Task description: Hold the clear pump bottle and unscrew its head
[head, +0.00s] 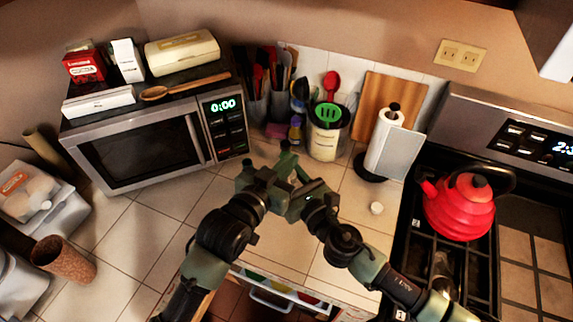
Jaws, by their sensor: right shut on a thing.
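My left gripper (268,168) and my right gripper (292,176) are close together above the counter in front of the utensil holders. I cannot make out the clear pump bottle or its head; the grippers and wrists cover the spot between them. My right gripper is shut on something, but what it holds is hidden. The fingers of my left gripper are too small and dark to tell open from shut.
A microwave (140,152) stands on the left and a paper towel roll (388,143) on the right. A red kettle (460,210) sits on the stove.

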